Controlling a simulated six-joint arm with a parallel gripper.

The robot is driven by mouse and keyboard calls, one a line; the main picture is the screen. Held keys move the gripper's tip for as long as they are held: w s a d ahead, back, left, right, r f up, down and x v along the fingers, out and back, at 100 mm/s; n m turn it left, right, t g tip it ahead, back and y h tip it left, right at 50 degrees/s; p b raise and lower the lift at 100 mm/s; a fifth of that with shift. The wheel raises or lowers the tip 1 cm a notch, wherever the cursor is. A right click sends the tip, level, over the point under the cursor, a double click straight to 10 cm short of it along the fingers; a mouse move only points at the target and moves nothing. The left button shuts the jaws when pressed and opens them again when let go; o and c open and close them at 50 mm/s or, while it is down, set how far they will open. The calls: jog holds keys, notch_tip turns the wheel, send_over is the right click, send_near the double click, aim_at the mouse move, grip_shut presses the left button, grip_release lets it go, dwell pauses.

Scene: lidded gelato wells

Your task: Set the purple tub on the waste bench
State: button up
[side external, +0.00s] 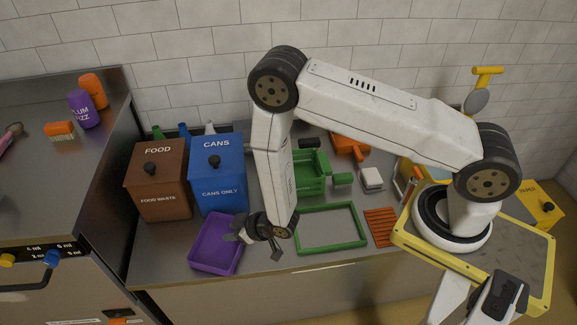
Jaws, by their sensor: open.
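A shallow purple tub (207,254) lies at the front of the lower steel bench (158,270), below the brown and blue bins. My gripper (257,246) is at the tub's right side, with its jaws apart and nothing seen between them. In the picture, its left finger overlaps the tub's right rim. I cannot tell whether it touches. My gripper hides part of that rim. No label shows which surface is the waste bench.
A brown FOOD bin (158,184) and a blue CANS bin (217,174) stand behind the tub. A green frame (330,246) lies to the right, near an orange slatted rack (381,228). A higher counter (50,185) at left holds a purple can (84,110).

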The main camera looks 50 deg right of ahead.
jog(key=s+d+r+m+g+h, duration=0.1)
jog(key=d+r+g, duration=0.15)
jog(key=r, duration=0.45)
jog(key=d+r+m+g+h, duration=0.1)
jog(key=d+r, duration=0.3)
jog(key=r, duration=0.3)
jog(key=s+d+r+g, duration=0.2)
jog(key=s+d+r, duration=0.1)
jog(key=s+r, duration=0.2)
jog(key=s+d+r+m+g+h, duration=0.1)
jog(key=s+d+r, duration=0.3)
jog(key=s, duration=0.4)
jog(key=shift+s+d+r+g, duration=0.15)
jog(key=shift+r+g, duration=0.4)
jog(key=shift+r, duration=0.35)
